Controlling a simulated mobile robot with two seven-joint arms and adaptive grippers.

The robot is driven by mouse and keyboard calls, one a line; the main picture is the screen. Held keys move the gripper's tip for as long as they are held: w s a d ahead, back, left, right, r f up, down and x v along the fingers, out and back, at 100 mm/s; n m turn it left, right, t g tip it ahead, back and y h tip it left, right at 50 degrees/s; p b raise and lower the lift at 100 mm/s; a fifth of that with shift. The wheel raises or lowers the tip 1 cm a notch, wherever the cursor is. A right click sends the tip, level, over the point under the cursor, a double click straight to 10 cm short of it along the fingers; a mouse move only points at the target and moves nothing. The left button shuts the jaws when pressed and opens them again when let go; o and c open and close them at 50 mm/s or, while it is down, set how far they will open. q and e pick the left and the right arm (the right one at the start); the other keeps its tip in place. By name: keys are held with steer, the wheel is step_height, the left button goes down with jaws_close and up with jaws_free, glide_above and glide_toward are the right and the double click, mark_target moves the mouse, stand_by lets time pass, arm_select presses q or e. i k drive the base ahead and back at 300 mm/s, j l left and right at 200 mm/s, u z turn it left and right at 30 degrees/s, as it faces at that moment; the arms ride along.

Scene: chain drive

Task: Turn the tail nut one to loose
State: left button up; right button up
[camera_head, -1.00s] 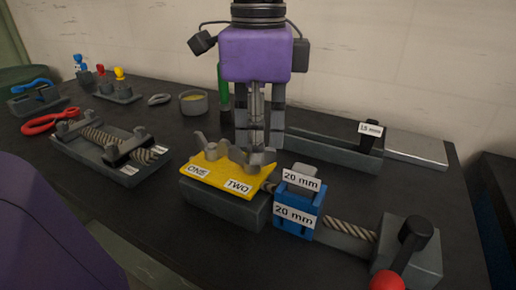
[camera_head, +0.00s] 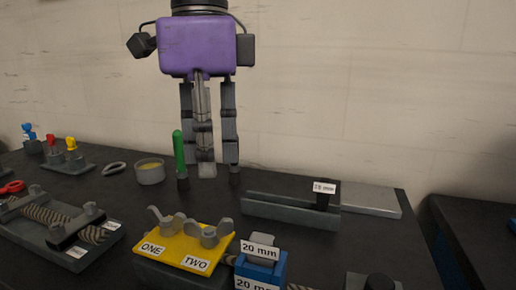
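A yellow plate (camera_head: 190,248) with labels ONE and TWO tops a dark block at the front centre. Grey wing nut one (camera_head: 166,220) stands on its left part, wings spread upward. Grey wing nut two (camera_head: 208,236) stands on its right part. My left gripper (camera_head: 208,172), with a purple body, hangs down above and behind the plate. Its grey fingers point down, spread apart with nothing visible between them. They touch neither nut. My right gripper is not in view.
A blue clamp block (camera_head: 262,270) labelled 20 mm stands right of the plate. A green-handled tool (camera_head: 180,152) stands upright beside the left gripper's fingers. A grey channel (camera_head: 290,210) lies at right. A wire rope fixture (camera_head: 50,235) is at left, a round dish (camera_head: 150,172) behind.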

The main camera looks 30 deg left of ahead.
mark_target(169, 227)
steer(key=k, duration=1)
